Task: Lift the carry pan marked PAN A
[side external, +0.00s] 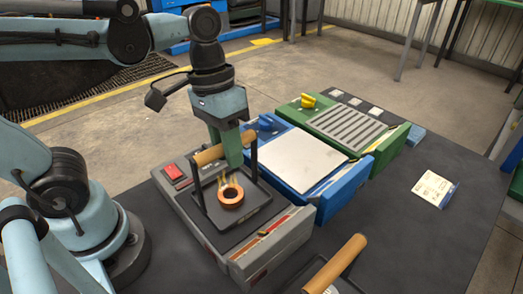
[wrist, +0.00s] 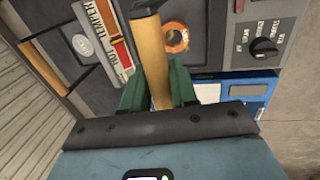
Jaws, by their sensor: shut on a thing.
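A dark carry pan (side external: 262,222) with black uprights and a wooden bar handle (side external: 208,155) is at the grey unit; I cannot tell whether it rests on it or hangs just above. An orange glowing ring with small flames (side external: 231,195) is in the pan. My gripper (side external: 232,150) is shut on the wooden handle, its green fingers on either side. In the wrist view the handle (wrist: 153,55) runs between my fingers (wrist: 158,88), and the ring (wrist: 175,38) shows beyond. A second wooden-handled pan (side external: 335,263) is cut off at the bottom. No PAN A marking is readable.
The grey unit (side external: 275,250) has a red switch (side external: 174,173). A blue unit (side external: 322,195) with a pale plate and a green unit (side external: 380,150) with a slotted grate stand to its right. A paper card (side external: 434,189) lies on the dark table; the table's right side is mostly clear.

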